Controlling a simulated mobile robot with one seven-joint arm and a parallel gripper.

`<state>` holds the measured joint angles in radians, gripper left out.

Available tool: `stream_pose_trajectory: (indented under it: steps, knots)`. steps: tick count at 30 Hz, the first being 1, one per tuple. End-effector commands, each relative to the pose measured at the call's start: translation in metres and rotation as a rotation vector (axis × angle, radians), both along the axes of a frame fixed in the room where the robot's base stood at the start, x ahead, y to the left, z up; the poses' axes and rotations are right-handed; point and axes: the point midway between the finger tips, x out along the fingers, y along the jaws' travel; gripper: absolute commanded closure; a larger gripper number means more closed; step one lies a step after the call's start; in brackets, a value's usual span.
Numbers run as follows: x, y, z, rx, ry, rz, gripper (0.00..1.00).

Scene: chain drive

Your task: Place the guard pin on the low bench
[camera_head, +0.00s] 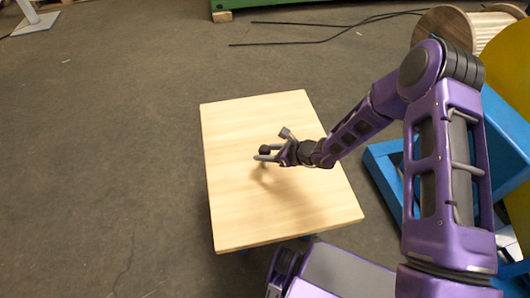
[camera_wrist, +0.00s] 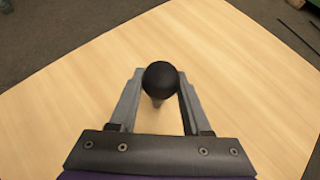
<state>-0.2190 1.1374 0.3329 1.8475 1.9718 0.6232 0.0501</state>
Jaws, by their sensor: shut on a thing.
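The guard pin (camera_wrist: 160,77) shows in the wrist view as a round black knob with a short grey shank below it. My gripper (camera_wrist: 158,92) is shut on it, one grey finger on each side. In the head view the pin's dark knob (camera_head: 265,149) shows between the fingertips of my gripper (camera_head: 266,153). The low bench (camera_head: 235,215) is a pale wooden top below my gripper. A shadow falls on the wood under the gripper. I cannot tell whether the pin's lower end touches the bench.
The bench top is otherwise bare, with free room all round the gripper. A blue frame (camera_head: 385,165) stands at the right, near the bench edge. A wooden cable reel (camera_head: 450,24) and black cables (camera_head: 325,36) lie at the back. The floor at the left is clear.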

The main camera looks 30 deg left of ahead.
Motion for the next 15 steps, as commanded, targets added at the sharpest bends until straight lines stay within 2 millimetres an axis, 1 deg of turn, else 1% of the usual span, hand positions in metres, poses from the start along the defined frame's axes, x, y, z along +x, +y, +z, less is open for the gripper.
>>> stream_pose_trajectory:
  steps: [5,6,10,11,15]
  knots:
    - [-0.0001,0.0002,-0.0041,0.001,0.001,-0.001,1.0]
    - [-0.0001,0.0,-0.0037,0.0,0.001,-0.001,0.49]
    - [-0.0001,-0.0001,-0.0031,0.0,0.001,-0.001,0.25]
    - [-0.0001,-0.0001,-0.0031,0.0,0.001,-0.001,0.22]
    - [-0.0001,-0.0001,-0.0031,0.0,0.001,-0.001,0.22]
